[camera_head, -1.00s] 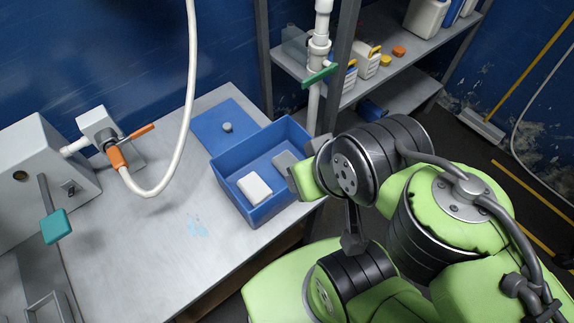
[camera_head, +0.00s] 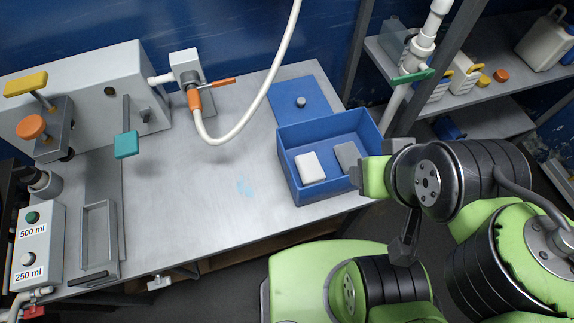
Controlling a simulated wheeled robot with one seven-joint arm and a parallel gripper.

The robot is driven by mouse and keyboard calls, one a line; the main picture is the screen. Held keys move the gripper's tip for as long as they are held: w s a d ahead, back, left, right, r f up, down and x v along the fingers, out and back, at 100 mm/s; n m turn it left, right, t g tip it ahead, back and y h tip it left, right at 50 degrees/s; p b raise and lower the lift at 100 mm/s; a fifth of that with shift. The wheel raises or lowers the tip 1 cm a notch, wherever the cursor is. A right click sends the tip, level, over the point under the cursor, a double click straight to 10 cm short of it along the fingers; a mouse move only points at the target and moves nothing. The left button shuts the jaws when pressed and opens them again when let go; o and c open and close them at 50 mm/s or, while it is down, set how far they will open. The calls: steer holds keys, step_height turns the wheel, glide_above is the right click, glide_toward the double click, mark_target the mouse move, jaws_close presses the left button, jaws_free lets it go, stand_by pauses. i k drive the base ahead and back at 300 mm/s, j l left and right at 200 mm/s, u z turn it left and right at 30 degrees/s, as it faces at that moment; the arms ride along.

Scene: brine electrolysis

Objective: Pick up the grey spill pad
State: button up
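The grey spill pad (camera_head: 347,156) lies in the blue open bin (camera_head: 291,177) on the table, toward the bin's right side. A white pad (camera_head: 310,168) lies to its left in the same bin. The end of my arm, with green parts (camera_head: 376,176), is at the bin's right front corner, close to the grey pad. My fingertips are not clearly visible, so I cannot tell whether the gripper is open or touches the pad. Part of the grey pad's right side may be hidden by my arm.
A blue lid (camera_head: 303,96) with a knob lies behind the bin. A white hose (camera_head: 262,95) hangs over the table. A white pipe with a green handle (camera_head: 412,76) stands behind my arm.

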mark_target(347, 154)
steer(key=k+l+u, duration=0.1)
steer(key=l+u, duration=0.35)
steer(key=k+l+u, duration=0.2)
steer(key=u, duration=0.3)
steer(key=k+l+u, duration=0.25)
steer(key=u, duration=0.2)
steer(key=k+l+u, duration=0.25)
steer(key=u, duration=0.25)
steer(key=l+u, duration=0.95)
steer(key=k+l+u, duration=0.15)
steer(key=l+u, duration=0.15)
steer(key=u, duration=0.15)
